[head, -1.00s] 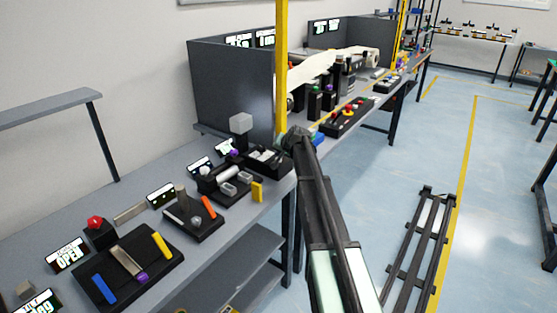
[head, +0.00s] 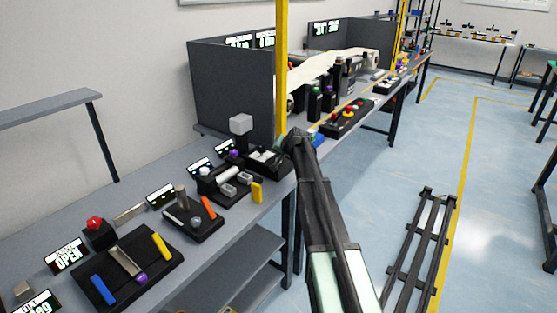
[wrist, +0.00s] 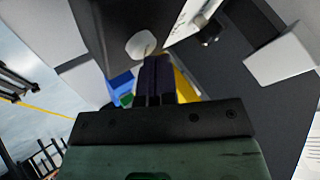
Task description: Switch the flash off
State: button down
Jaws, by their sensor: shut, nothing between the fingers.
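In the wrist view my gripper (wrist: 155,78) has its dark fingers together, with nothing visible between them. The fingertips are close to a dark box (wrist: 118,22) with a round white spot (wrist: 140,44) on its near side; I cannot tell if they touch it. In the head view the end of my arm is at a black device (head: 266,160) with pale parts on top, at the foot of a yellow post. A grey block (head: 240,124) stands upright just left of it. I cannot tell which part is the flash or its switch. My fingertips are hidden in the head view.
A yellow post (head: 281,60) and a dark panel (head: 228,85) stand close behind my gripper. The workbench (head: 190,258) holds several black devices, small displays and a red button (head: 95,223). A pale block (wrist: 282,60) is at the right in the wrist view. The floor at right has clear room.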

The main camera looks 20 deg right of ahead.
jog(key=shift+r+p, duration=0.6)
jog(key=shift+r, duration=0.15)
notch_tip(320, 180, up, 5)
jog(key=p, duration=0.5)
jog(key=shift+r, duration=0.1)
